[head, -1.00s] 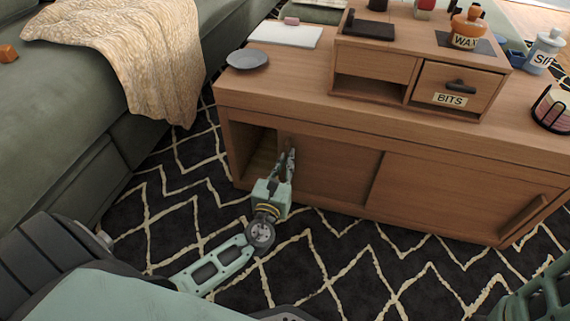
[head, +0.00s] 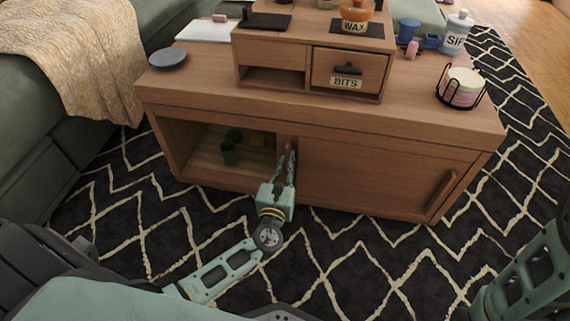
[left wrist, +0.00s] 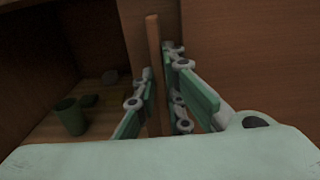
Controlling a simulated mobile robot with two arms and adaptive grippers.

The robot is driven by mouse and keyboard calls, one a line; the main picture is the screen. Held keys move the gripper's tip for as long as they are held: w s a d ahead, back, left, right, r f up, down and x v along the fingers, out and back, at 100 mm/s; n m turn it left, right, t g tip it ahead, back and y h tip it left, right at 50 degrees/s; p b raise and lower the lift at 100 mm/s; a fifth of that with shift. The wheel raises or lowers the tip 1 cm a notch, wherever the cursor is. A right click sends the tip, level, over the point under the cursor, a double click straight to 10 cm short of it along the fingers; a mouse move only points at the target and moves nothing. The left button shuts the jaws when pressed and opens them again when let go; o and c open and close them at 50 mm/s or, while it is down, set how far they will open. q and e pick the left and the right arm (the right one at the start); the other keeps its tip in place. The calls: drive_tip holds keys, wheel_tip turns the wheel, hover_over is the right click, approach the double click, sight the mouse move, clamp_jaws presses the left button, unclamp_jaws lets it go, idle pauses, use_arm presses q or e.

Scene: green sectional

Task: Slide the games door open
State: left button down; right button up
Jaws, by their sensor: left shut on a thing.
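The wooden cabinet (head: 330,115) has two sliding doors in its front. The left door (head: 289,139) now shows only as a narrow strip beside the right door (head: 375,175), with the rest hidden behind it. My left gripper (head: 285,165) is shut on the left door's upright wooden handle. In the left wrist view this handle (left wrist: 153,70) stands between the two fingers (left wrist: 160,100). The left compartment is uncovered and holds a green cup (head: 229,153), also in the left wrist view (left wrist: 69,117), and other small items. My right gripper is out of view; part of my right arm shows lower right.
The right door has its own handle (head: 440,198). On the cabinet top are a grey plate (head: 168,57), a drawer unit (head: 308,60), a WAX jar (head: 356,14) and a wire holder (head: 461,88). A green sofa (head: 50,150) stands left. Patterned rug (head: 130,220) lies open in front.

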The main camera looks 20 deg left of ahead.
use_arm(q)
drive_tip(key=shift+w+r, duration=0.1)
drive_tip(key=c, duration=1.8)
unclamp_jaws()
drive_tip(key=shift+c, duration=0.2)
